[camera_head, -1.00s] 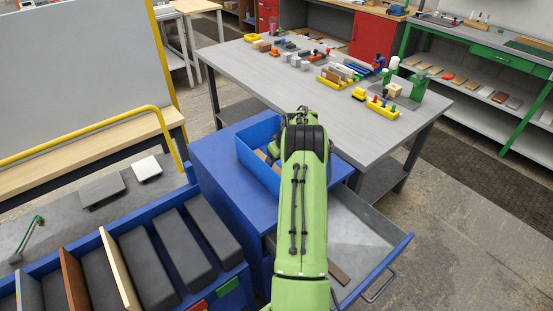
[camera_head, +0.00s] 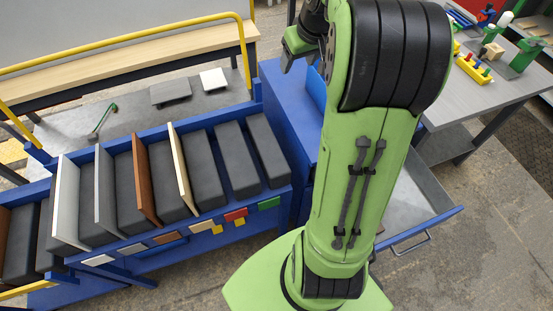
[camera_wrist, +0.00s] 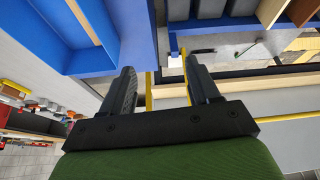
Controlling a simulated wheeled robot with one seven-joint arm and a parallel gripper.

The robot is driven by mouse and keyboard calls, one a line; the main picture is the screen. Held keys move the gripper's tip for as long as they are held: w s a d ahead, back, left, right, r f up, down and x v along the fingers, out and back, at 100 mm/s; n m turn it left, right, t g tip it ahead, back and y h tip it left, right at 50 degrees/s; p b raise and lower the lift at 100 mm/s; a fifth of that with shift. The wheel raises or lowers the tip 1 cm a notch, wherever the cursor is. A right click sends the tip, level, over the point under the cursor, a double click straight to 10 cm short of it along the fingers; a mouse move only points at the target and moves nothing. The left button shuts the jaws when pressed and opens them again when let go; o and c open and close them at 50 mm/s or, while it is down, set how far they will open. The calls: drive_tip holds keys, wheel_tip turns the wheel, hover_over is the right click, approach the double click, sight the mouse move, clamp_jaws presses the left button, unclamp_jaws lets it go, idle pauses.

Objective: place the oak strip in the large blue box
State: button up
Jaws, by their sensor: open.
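A pale wood strip (camera_wrist: 83,20) lies inside the blue box (camera_wrist: 52,28), which is at the upper left of the wrist view. I cannot tell for certain that it is the oak strip. My gripper (camera_wrist: 163,88) is open and empty, its two dark fingers apart and clear of the strip and box. In the head view my arm covers most of the box; only a bit of its blue wall (camera_head: 316,92) shows, on the blue cabinet (camera_head: 287,95).
A blue rack (camera_head: 130,240) holds several upright boards, among them a pale one (camera_head: 181,165) and a red-brown one (camera_head: 145,178), between dark blocks. A grey drawer (camera_head: 410,205) stands open at the right. A grey table (camera_head: 480,95) with small items is behind it. A yellow rail (camera_head: 130,38) runs at the back left.

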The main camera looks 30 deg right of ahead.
drive_tip(key=s+a+r+n, duration=0.1)
drive_tip(key=s+a+r, duration=0.1)
drive_tip(key=s+a, duration=0.35)
drive_tip(key=s+a+r, duration=0.2)
drive_tip(key=s+a, duration=0.1)
drive_tip(key=a, duration=0.5)
drive_tip(key=s+a+f, duration=0.2)
drive_tip(key=s+a, duration=0.1)
drive_tip(key=s, duration=0.3)
drive_tip(key=s+a+f, duration=0.1)
drive_tip(key=s+a, duration=0.3)
drive_tip(key=s, duration=0.3)
drive_tip(key=shift+a+f+n+t+y, duration=0.2)
drive_tip(key=shift+f+n+t+y, duration=0.1)
drive_tip(key=shift+f+t+y, duration=0.1)
drive_tip(key=shift+s, duration=0.15)
